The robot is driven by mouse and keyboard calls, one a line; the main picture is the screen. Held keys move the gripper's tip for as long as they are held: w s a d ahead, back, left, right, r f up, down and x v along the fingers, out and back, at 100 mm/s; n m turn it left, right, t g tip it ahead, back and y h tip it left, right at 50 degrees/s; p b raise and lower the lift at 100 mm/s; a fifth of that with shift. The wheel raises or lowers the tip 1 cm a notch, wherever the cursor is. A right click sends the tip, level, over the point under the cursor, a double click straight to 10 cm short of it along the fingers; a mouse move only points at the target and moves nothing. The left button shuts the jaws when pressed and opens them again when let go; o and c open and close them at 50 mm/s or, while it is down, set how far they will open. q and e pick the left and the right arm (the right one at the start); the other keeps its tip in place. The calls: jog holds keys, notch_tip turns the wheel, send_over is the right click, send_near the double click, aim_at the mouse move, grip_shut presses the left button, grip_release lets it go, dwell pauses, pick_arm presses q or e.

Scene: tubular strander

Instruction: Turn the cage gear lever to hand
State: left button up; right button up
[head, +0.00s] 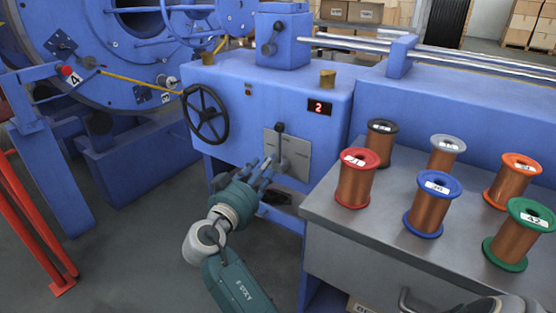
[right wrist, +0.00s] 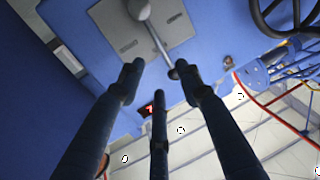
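A lever (head: 280,130) with a dark knob stands upright on a grey plate (head: 298,160) on the front of the blue machine. I cannot tell from a label whether it is the cage gear lever. In the right wrist view the lever's rod (right wrist: 157,38) runs from a round grey hub to the knob. My right gripper (head: 267,168) is open in front of the plate, low and left of the knob. In the right wrist view its fingers (right wrist: 158,75) are spread, and one tip overlaps the knob; contact cannot be told. My left gripper is not in view.
A black handwheel (head: 206,114) is left of the plate, and a red display (head: 320,107) reads 2. A grey bench (head: 328,205) with several copper spools stands close on the right. Red rails (head: 30,215) are at far left.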

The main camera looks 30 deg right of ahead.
aim_at(280, 145)
jog(key=b+x, duration=0.1)
jog(key=x, duration=0.9)
jog(key=shift+w+d+b, duration=0.15)
jog(key=shift+w+b, duration=0.05)
jog(key=shift+b, duration=0.2)
grip_shut()
